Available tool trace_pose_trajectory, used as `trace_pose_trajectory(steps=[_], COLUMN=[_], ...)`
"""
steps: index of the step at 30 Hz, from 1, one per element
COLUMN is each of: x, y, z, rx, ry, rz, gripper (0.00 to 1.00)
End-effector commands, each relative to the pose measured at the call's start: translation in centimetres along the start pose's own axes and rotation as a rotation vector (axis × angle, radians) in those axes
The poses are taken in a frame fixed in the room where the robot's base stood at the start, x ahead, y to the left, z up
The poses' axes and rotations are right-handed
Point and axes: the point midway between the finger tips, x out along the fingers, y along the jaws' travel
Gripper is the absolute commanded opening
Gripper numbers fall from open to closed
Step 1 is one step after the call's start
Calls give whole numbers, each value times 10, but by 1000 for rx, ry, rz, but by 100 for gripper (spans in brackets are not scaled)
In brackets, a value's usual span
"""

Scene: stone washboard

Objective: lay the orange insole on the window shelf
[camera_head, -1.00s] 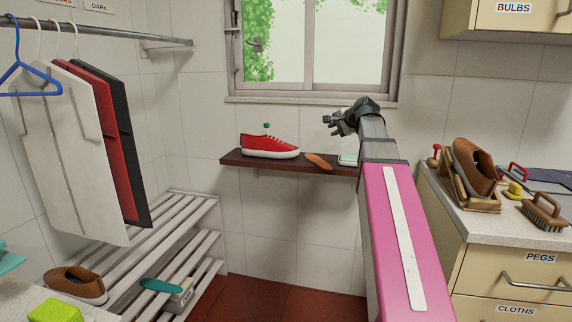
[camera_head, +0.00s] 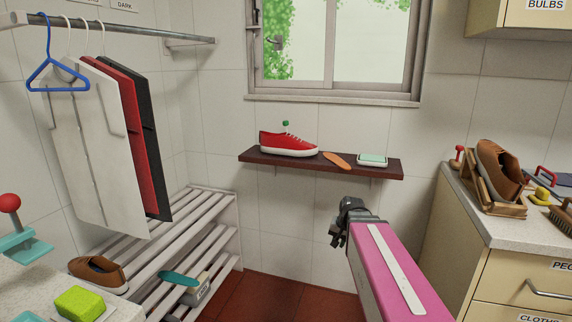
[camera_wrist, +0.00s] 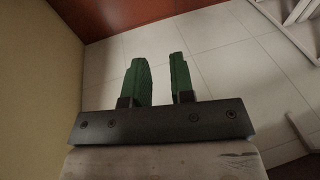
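The orange insole (camera_head: 337,161) lies on the dark window shelf (camera_head: 225,156) below the window, between a red sneaker (camera_head: 289,146) and a soap dish with a pale green bar (camera_head: 373,160). My gripper (camera_head: 338,238) is in front of the shelf and lower than it, clear of the insole. In the wrist view, its two green fingers (camera_wrist: 160,80) stand apart with nothing between them, facing the wall tiles and floor.
A slatted shoe rack (camera_head: 180,245) at left holds a brown shoe (camera_head: 98,271) and a teal insole (camera_head: 179,279). The counter (camera_head: 500,220) with drawers stands close on the right. The red floor (camera_head: 280,295) between is clear.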

Motion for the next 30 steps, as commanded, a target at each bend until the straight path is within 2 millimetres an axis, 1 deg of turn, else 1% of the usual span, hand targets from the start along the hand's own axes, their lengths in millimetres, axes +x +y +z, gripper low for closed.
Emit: trace_pose_trajectory(steps=[1, 6, 9, 12, 17, 30], x=[13, 47, 60, 69, 74, 74], y=[6, 24, 33, 39, 44, 44], z=[20, 69, 92, 106, 116, 116], rx=[-40, -174, -239, -284, -316, -316], ry=[-29, -113, -154, -182, -201, -202], rz=[28, 110, 146, 171, 188, 188], gripper=[23, 23, 23, 23, 23, 23])
